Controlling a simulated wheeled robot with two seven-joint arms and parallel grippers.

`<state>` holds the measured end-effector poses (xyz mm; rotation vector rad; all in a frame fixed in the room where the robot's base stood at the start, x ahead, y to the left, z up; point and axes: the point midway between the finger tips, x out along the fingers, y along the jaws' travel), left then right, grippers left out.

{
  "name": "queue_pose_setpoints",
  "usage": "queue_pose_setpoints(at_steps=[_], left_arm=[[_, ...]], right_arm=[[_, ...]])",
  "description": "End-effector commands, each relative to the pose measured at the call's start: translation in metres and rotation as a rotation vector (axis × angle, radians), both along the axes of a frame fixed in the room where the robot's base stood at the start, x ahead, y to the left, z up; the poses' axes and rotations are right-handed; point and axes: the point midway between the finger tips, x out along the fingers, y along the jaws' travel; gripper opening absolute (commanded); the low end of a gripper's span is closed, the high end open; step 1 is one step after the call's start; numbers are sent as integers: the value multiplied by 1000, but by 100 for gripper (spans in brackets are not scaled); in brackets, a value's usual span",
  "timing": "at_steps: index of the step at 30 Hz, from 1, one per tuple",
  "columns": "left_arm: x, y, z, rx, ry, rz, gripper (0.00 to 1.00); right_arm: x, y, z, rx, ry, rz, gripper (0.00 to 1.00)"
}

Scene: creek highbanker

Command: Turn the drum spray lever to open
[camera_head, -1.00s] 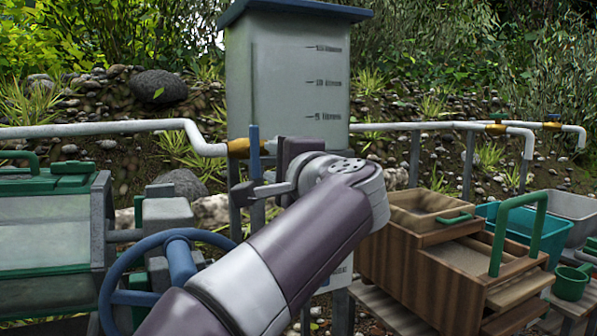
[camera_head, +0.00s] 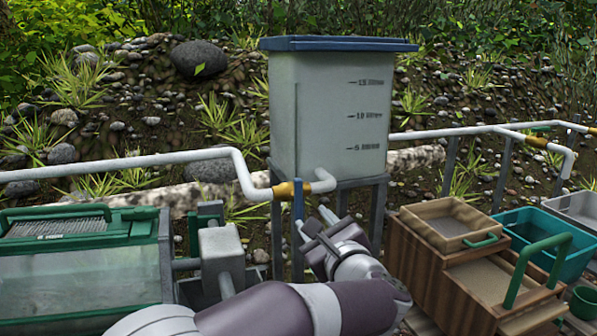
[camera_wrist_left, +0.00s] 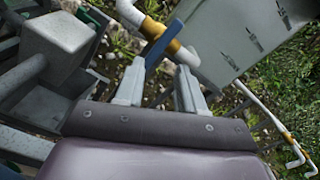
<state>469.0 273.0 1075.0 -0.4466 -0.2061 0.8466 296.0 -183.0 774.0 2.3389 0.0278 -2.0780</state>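My left gripper (camera_head: 316,224) is just below and to the right of the valve in the head view. In the left wrist view, my left gripper (camera_wrist_left: 160,70) is open with nothing between its fingers. The blue lever (camera_wrist_left: 164,44) and brass valve (camera_wrist_left: 172,30) lie ahead of the fingertips, and I see no clear contact. My right gripper is not in view.
A green-framed clear tank (camera_head: 80,275) and a grey box on a post (camera_head: 222,255) stand left. A wooden sluice box (camera_head: 440,275) and a teal tub (camera_head: 530,240) stand right. White pipes run along both sides of the drum.

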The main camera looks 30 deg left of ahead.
Motion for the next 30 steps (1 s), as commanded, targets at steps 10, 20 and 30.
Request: queue_pose_setpoints(at_steps=[10, 20, 30], left_arm=[[0, 0, 12, 195, 232, 0, 38], [17, 22, 5, 304, 361, 6, 38], [49, 58, -5, 301, 354, 2, 38]], right_arm=[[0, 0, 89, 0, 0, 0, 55], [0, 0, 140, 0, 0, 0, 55], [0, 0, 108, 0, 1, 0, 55]])
